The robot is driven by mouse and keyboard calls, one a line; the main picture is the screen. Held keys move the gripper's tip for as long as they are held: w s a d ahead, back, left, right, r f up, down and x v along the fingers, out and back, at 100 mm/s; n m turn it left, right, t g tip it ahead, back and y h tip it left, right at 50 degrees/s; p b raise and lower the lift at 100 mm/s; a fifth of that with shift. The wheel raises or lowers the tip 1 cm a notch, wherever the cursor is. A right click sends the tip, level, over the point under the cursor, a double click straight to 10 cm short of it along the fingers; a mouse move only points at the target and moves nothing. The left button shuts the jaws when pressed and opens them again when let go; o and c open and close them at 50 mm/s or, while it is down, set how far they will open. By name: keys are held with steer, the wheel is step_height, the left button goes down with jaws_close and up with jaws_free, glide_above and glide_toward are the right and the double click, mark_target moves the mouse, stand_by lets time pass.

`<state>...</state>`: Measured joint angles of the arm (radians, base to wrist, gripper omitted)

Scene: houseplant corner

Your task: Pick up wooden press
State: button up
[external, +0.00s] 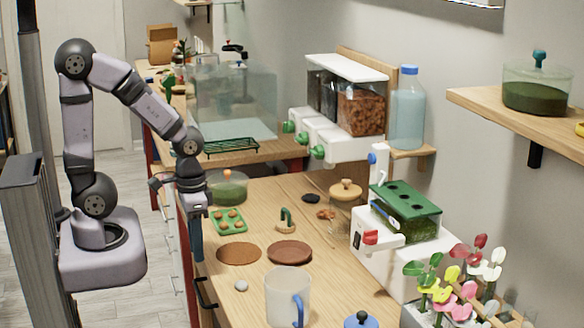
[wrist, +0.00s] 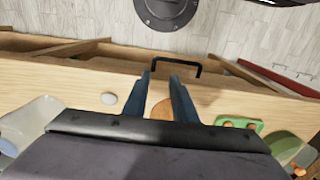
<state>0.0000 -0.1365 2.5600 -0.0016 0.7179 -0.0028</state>
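A small wooden piece with a green arched handle (external: 286,220) stands on the wooden counter; it looks like the wooden press. I cannot make it out in the wrist view. My gripper (external: 197,256) points down at the counter's front edge, left of the press and well apart from it. In the wrist view my gripper (wrist: 161,77) shows two blue fingers with a gap between them and nothing held.
Two brown discs (external: 239,253) (external: 290,252) lie in front of the press. A green tray (external: 229,221) with round brown items lies to its left. A clear mug (external: 287,295) stands nearer, with a pale stone (external: 241,285) beside it. A wooden-lidded jar (external: 346,192) stands behind right.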

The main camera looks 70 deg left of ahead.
stand_by(0.3)
step_height(320, 180, up, 5)
steer(key=w+a+t+y+b, duration=0.3)
steer(key=w+a+t+b, duration=0.6)
steer(key=w+a, duration=0.95)
steer(key=d+f+t+h, duration=0.1)
steer(key=f+t+h, duration=0.1)
steer(key=f+t, duration=0.1)
steer(key=d+f+m+t+h, duration=0.1)
steer(key=f+h, duration=0.1)
steer(key=shift+s+d+f+t, duration=0.1)
steer(key=shift+s+d+t, duration=0.15)
steer(key=shift+d+t, duration=0.1)
steer(key=shift+b+x, duration=0.35)
steer(key=shift+x, duration=3.3)
steer(key=shift+f, duration=0.1)
